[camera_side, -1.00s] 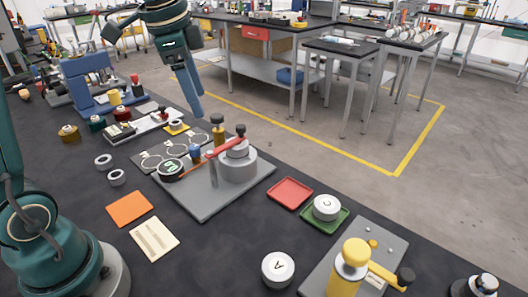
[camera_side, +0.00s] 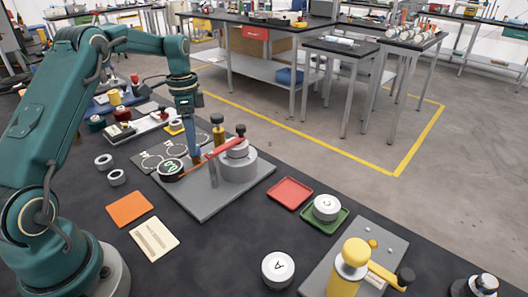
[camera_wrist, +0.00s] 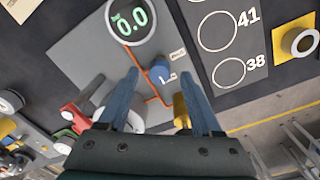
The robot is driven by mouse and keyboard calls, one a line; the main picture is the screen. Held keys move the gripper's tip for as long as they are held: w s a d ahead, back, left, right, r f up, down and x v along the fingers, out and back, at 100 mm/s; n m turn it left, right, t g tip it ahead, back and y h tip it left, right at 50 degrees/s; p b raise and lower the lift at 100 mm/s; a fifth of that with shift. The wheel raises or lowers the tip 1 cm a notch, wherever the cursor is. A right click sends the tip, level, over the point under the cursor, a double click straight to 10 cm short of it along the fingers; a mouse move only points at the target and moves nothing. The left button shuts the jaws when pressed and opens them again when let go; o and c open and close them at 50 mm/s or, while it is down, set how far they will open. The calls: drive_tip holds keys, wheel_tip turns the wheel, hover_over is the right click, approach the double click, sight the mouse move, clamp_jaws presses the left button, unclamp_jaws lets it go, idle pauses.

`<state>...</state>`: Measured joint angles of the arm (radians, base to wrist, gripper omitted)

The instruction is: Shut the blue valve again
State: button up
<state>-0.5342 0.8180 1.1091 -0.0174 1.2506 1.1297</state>
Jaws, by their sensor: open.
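The blue valve (camera_wrist: 158,71) is a small knob on the grey plate (camera_wrist: 90,45), beside an orange line. I cannot tell whether the fingers touch the knob. The round gauge (camera_wrist: 131,20) near the valve reads 0.0; it also shows in the side view (camera_side: 170,170).
A red lever (camera_side: 222,148) on a grey cylinder (camera_side: 238,165) stands right of the valve. A brass post (camera_side: 218,132) stands close behind. A dark board with ringed circles (camera_wrist: 225,32) lies next to the plate. A red tray (camera_side: 290,193) lies to the right.

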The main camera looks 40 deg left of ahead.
drive_tip(key=shift+f, duration=0.7)
clamp_jaws()
